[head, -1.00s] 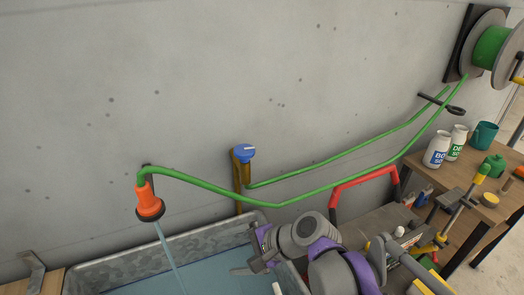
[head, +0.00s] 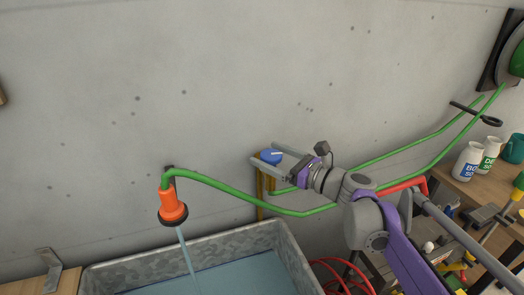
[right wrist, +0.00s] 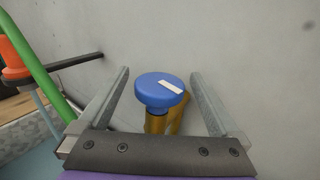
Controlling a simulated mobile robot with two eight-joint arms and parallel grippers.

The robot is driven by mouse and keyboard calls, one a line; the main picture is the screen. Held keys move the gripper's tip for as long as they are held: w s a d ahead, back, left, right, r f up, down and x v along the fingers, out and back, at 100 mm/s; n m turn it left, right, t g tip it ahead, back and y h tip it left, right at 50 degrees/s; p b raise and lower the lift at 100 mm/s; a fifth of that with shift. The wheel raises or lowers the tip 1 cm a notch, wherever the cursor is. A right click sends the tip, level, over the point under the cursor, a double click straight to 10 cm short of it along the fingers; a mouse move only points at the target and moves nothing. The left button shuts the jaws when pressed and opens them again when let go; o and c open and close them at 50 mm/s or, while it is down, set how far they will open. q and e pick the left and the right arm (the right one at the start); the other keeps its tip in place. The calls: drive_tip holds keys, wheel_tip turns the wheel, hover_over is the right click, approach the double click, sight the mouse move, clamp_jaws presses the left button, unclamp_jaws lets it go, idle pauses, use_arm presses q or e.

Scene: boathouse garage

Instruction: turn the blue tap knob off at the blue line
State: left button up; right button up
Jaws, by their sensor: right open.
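The blue tap knob (head: 269,156) sits on a brass tap pipe (head: 260,190) against the concrete wall. In the right wrist view the knob (right wrist: 157,92) shows a white mark on its top, pointing toward the right. My right gripper (head: 277,160) is open, with its fingers on either side of the knob. In the right wrist view there are gaps between the knob and both fingers (right wrist: 158,90). No blue line can be made out. Water runs from the orange nozzle (head: 172,205) on the green hose. My left gripper is not in view.
The green hose (head: 235,199) runs along the wall past my right arm. A red-handled toolbox (head: 405,187) and a wooden bench with bottles (head: 467,160) are at right.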

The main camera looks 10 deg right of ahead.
sight(267, 150)
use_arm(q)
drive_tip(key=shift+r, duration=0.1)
use_arm(e)
drive_tip(key=shift+x, duration=1.5)
drive_tip(key=shift+c, duration=0.3)
drive_tip(key=c, duration=1.3)
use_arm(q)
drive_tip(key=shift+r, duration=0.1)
use_arm(e)
drive_tip(key=m+t+h, duration=0.1)
drive_tip(key=m+t+h+p, duration=0.1)
drive_tip(key=h, duration=0.1)
drive_tip(key=shift+w+d+r+m+t+p, duration=0.1)
drive_tip(key=shift+w+d+m+t+p, duration=0.1)
drive_tip(key=shift+m+t+p, duration=0.15)
drive_tip(key=m+h+p, duration=0.1)
drive_tip(key=h+p, duration=0.1)
drive_tip(key=d+m+t+h+p, duration=0.1)
drive_tip(key=m+h+p, duration=0.1)
drive_tip(key=p, duration=0.1)
drive_tip(key=shift+w+r+t+h, duration=0.1)
drive_tip(key=shift+w+t+h, duration=0.15)
drive_tip(key=shift+h, duration=0.15)
drive_tip(key=shift+m+h+p, duration=0.25)
drive_tip(key=shift+h+p, duration=0.05)
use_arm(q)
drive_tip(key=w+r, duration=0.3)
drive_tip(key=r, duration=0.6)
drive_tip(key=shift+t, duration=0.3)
